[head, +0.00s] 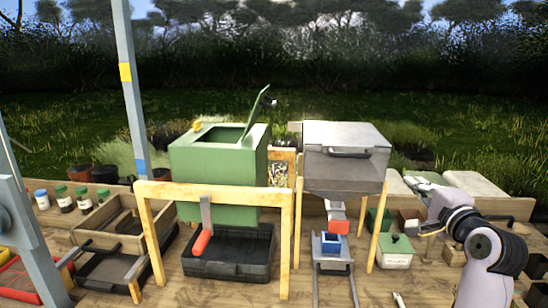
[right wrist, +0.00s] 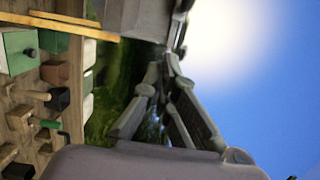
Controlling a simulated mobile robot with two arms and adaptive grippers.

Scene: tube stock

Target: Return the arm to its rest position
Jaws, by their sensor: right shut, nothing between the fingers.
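My right arm (head: 488,262) comes in at the lower right in the head view, raised above the right side of the table. My left gripper is not in view.
Grey posts (head: 128,80) rise at the left.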

